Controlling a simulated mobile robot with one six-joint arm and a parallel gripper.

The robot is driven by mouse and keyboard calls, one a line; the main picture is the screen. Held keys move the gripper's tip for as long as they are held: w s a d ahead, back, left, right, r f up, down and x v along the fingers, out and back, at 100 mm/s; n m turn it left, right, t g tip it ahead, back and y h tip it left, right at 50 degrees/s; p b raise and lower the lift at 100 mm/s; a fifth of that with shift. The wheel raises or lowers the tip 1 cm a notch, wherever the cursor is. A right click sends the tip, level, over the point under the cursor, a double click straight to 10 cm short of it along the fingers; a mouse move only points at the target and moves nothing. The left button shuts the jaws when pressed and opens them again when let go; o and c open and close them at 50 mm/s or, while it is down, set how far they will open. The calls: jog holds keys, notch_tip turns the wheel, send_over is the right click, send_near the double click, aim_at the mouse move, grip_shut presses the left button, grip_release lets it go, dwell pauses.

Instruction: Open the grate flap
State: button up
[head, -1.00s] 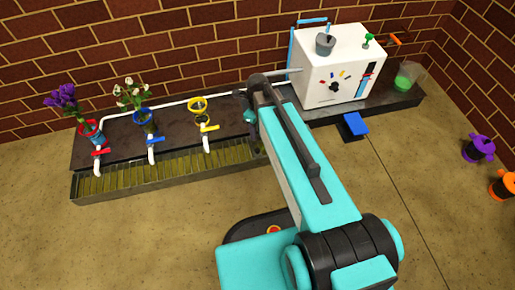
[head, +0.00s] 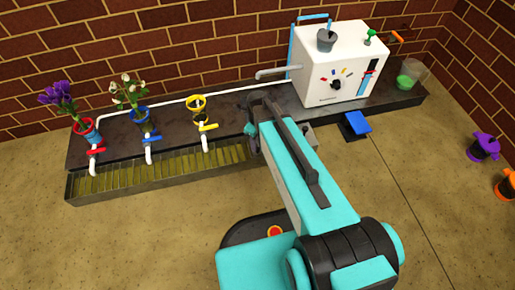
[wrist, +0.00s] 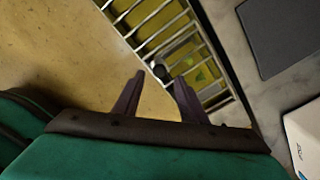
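The metal grate (wrist: 150,22) shows in the wrist view as pale bars over a yellow trough. A small dark round knob (wrist: 160,71) sits at its near part, by a barred section (wrist: 196,68) with grey and green shapes beneath. I cannot make out the flap's outline, but this section looks level with the rest. My gripper (wrist: 159,77) is open and empty, its two fingertips pointing at the grate with the knob between them in the picture. I cannot tell whether they touch it. In the head view the grate (head: 160,170) runs along the counter's front, its right end hidden by my arm.
The dark counter (head: 225,128) carries a white machine (head: 335,75), a grey spout, and taps with red, blue and yellow handles. A blue pedal (head: 356,122) lies on the floor.

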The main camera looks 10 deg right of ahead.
jog(key=shift+f+b, duration=0.7)
jog(key=shift+f, duration=1.45)
jog(key=shift+c, duration=0.4)
grip_shut()
